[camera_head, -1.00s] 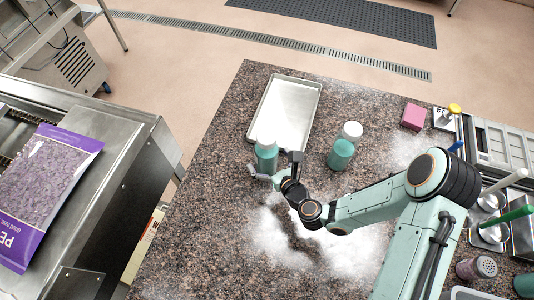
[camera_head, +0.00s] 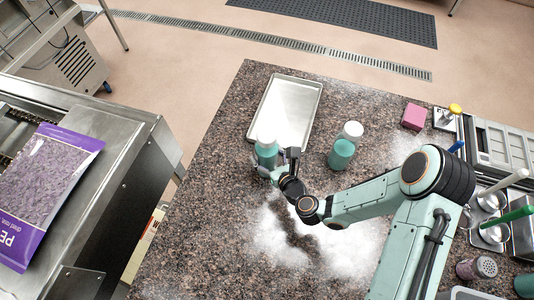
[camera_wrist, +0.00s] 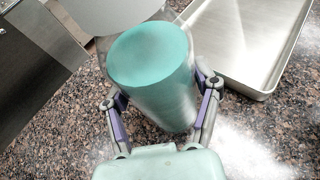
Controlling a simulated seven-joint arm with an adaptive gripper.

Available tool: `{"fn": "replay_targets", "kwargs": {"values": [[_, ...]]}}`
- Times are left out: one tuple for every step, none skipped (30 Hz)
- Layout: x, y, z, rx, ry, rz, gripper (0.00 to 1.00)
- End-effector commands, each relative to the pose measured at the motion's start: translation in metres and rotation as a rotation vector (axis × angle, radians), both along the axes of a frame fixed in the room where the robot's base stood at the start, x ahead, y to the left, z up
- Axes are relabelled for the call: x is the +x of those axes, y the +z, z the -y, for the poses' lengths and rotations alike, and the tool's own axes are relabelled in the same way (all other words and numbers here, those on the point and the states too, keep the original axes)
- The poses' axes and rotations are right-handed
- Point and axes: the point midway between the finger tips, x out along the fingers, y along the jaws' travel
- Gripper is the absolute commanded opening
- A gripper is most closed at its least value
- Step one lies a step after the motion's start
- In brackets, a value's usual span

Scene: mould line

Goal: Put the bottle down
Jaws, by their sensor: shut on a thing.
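The bottle (camera_head: 266,155), teal with a white cap, is in my gripper (camera_head: 276,166) near the near-left corner of the metal tray in the head view. In the wrist view the bottle (camera_wrist: 160,75) fills the middle, and both fingers of my gripper (camera_wrist: 162,112) press on its sides. My gripper is shut on it. I cannot tell whether the bottle's base touches the counter. A second teal bottle with a white cap (camera_head: 342,152) stands upright on the counter to the right.
A shallow metal tray (camera_head: 290,92) lies just beyond the held bottle. A pink block (camera_head: 414,117) and a yellow-topped tool (camera_head: 454,109) sit at the right. White powder (camera_head: 350,250) covers part of the speckled counter (camera_head: 215,215). The counter's left edge is near.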

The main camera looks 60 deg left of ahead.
Motion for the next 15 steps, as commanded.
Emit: {"fn": "replay_targets", "kwargs": {"values": [[0.000,0.005,-0.001,0.004,0.000,-0.001,0.22],[0.000,0.008,-0.001,0.005,0.000,-0.001,0.22],[0.000,0.013,-0.001,0.006,-0.001,0.001,0.22],[0.000,0.018,-0.001,0.006,-0.001,0.001,0.22],[0.000,0.023,-0.001,0.007,0.000,0.002,0.22],[0.000,0.031,-0.001,0.008,0.000,0.003,0.22],[0.001,0.037,-0.001,0.008,0.000,0.004,0.22],[0.001,0.044,-0.001,0.008,0.000,0.004,0.22],[0.000,0.053,-0.001,0.008,0.000,0.005,0.22],[0.001,0.059,-0.001,0.008,0.000,0.006,0.22],[0.001,0.065,-0.001,0.009,0.000,0.005,0.22],[0.000,0.072,-0.001,0.008,0.001,0.005,0.22],[0.000,0.077,-0.001,0.007,0.001,0.005,0.22],[0.000,0.081,-0.001,0.007,0.001,0.005,0.22],[0.001,0.086,-0.001,0.007,0.000,0.003,0.22]]}}
